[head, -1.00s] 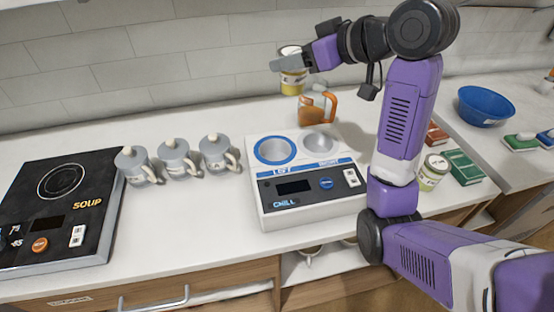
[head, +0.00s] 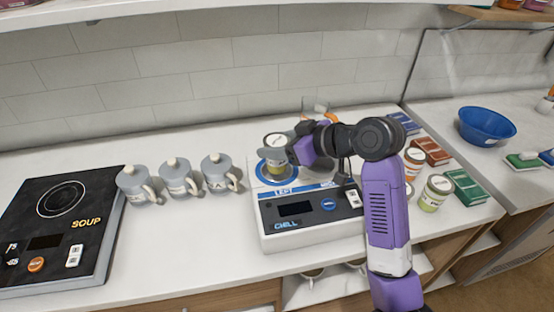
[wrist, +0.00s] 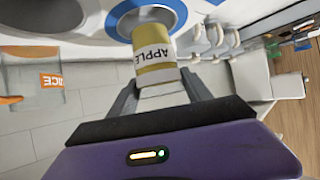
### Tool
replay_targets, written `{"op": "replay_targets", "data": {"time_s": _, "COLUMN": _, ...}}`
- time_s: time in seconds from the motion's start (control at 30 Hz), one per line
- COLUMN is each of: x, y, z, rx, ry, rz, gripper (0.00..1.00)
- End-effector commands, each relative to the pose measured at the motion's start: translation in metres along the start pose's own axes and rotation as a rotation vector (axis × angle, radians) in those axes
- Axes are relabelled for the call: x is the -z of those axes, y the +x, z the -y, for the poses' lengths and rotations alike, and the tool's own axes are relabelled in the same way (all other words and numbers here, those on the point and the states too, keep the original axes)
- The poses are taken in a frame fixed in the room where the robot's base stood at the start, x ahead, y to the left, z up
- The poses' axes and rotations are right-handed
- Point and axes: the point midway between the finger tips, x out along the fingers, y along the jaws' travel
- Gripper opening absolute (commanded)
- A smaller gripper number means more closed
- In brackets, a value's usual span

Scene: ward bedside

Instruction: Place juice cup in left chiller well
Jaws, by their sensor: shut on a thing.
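The juice cup (head: 276,168), pale-lidded with a yellow-green band, is in my gripper (head: 288,152). In the wrist view the cup (wrist: 153,62) reads APPLE and sits between the two fingers (wrist: 160,92), which are shut on it. The chiller (head: 310,234) is a white unit with a dark CHILL panel. Its blue-ringed left well (head: 263,178) lies under the cup, and the cup's lower end overlaps the well's opening in both views. I cannot tell how deep the cup sits.
Several grey lidded mugs (head: 175,178) stand left of the chiller, with a SOUP hot plate (head: 60,215) beyond. Right of my arm are jars (head: 434,194), boxes (head: 466,188) and a blue bowl (head: 487,124). A clear pitcher (head: 314,104) stands behind the chiller.

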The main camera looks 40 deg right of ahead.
Motion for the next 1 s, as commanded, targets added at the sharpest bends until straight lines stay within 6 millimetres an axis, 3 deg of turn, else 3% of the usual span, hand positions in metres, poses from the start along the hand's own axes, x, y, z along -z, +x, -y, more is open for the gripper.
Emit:
{"op": "replay_targets", "data": {"time_s": 0.17, "x": -0.009, "y": 0.005, "z": 0.000, "rx": 0.000, "ry": 0.001, "rz": 0.000, "gripper": 0.09}}
{"op": "replay_targets", "data": {"time_s": 0.47, "x": -0.042, "y": 0.022, "z": 0.000, "rx": 0.000, "ry": 0.002, "rz": 0.001, "gripper": 0.09}}
{"op": "replay_targets", "data": {"time_s": 0.83, "x": -0.045, "y": 0.025, "z": 0.000, "rx": 0.000, "ry": 0.000, "rz": -0.001, "gripper": 0.09}}
{"op": "replay_targets", "data": {"time_s": 0.87, "x": -0.045, "y": 0.025, "z": 0.000, "rx": 0.000, "ry": 0.000, "rz": 0.000, "gripper": 0.59}}
{"op": "replay_targets", "data": {"time_s": 0.97, "x": -0.044, "y": 0.024, "z": 0.000, "rx": 0.000, "ry": 0.000, "rz": 0.000, "gripper": 0.79}}
{"op": "replay_targets", "data": {"time_s": 1.0, "x": -0.044, "y": 0.024, "z": 0.000, "rx": 0.000, "ry": 0.000, "rz": 0.000, "gripper": 0.79}}
